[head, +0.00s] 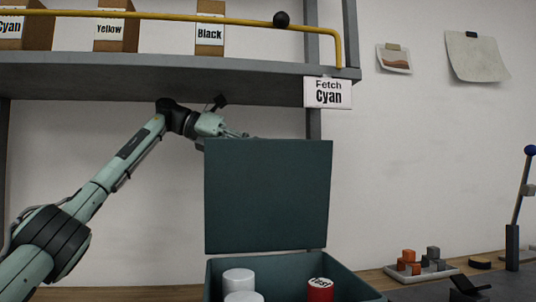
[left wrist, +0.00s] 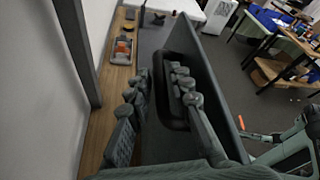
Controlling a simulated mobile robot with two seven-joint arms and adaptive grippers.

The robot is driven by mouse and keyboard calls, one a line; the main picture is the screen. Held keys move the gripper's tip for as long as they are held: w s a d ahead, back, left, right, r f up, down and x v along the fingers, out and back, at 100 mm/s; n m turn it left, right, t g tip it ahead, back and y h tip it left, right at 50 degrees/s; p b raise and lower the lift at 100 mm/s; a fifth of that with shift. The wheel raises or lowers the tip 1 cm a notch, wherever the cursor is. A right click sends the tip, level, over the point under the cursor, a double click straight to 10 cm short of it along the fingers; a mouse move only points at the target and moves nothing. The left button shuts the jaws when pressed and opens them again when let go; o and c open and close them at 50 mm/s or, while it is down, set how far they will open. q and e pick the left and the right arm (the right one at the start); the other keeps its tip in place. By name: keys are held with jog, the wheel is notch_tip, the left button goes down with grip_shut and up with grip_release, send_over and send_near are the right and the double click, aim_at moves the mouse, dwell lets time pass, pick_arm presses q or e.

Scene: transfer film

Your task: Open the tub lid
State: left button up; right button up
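The dark teal tub (head: 345,282) stands at the bottom of the head view. Its flat lid (head: 268,195) is raised upright at the back edge, and the tub's inside shows. White cylinders (head: 238,278) and a red can (head: 320,289) are in it. My left gripper (head: 238,134) is at the lid's top edge, partly hidden behind the lid. In the left wrist view its two fingers (left wrist: 158,100) are spread apart, with the dark lid panel (left wrist: 218,95) close beside the right finger. Contact with the lid cannot be told. My right gripper does not show clearly.
A grey shelf (head: 150,82) with a yellow rail (head: 170,17) and labelled cardboard boxes hangs above my left arm. A "Fetch Cyan" sign (head: 328,93) is on its edge. A tray (head: 420,272) of orange and grey cubes and a blue-knobbed lever (head: 513,240) stand right of the tub.

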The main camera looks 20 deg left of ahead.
pick_arm(q)
jog(key=s+a, duration=0.5)
jog(key=a, duration=0.7)
jog(key=shift+s+a+r, duration=0.3)
jog(key=shift+s+r, duration=0.05)
jog(key=shift+s, duration=0.05)
